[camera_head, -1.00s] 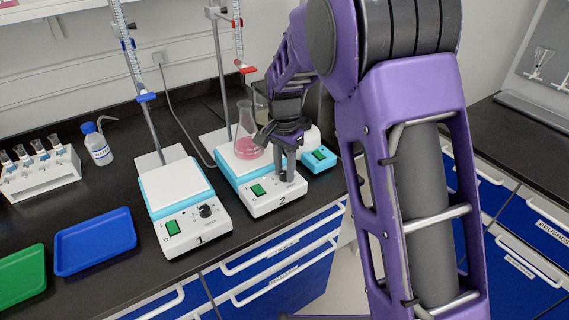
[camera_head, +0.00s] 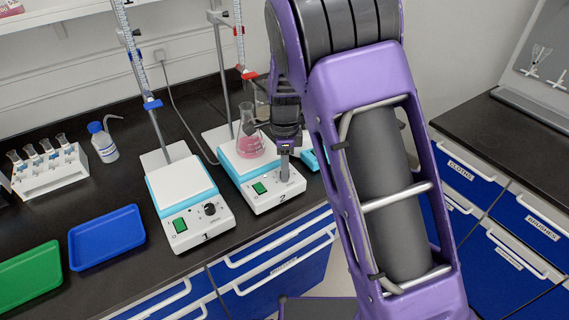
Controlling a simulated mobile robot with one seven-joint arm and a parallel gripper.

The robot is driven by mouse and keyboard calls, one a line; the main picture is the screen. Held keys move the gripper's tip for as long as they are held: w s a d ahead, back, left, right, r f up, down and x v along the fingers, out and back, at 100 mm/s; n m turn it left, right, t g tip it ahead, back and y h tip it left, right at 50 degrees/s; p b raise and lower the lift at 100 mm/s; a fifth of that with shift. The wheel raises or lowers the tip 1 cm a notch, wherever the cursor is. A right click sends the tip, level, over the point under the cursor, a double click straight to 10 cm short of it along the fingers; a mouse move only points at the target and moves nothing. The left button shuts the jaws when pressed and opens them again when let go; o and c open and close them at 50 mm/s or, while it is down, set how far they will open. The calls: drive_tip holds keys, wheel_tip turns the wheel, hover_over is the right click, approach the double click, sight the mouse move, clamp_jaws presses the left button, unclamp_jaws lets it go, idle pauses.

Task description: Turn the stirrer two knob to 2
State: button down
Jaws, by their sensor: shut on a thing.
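Stirrer two (camera_head: 262,203) is a white and light-blue plate stirrer marked "2", with a green switch on its front left. A conical flask (camera_head: 250,145) with pink liquid stands on it. My gripper (camera_head: 284,178) points down at the right of its front panel and is shut on the stirrer two knob. The fingers and arm hide the knob and its marks, so its setting cannot be read.
Stirrer one (camera_head: 190,205), with a black knob, stands to the left. A blue tray (camera_head: 106,238), a green tray (camera_head: 30,280), a wash bottle (camera_head: 102,145) and a vial rack (camera_head: 50,172) are further left. A burette stand (camera_head: 225,80) rises behind stirrer two.

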drive_tip(key=shift+m, duration=0.5)
drive_tip(key=c, duration=0.6)
unclamp_jaws()
wheel_tip(320, 180, up, 18)
drive_tip(key=shift+f, duration=0.2)
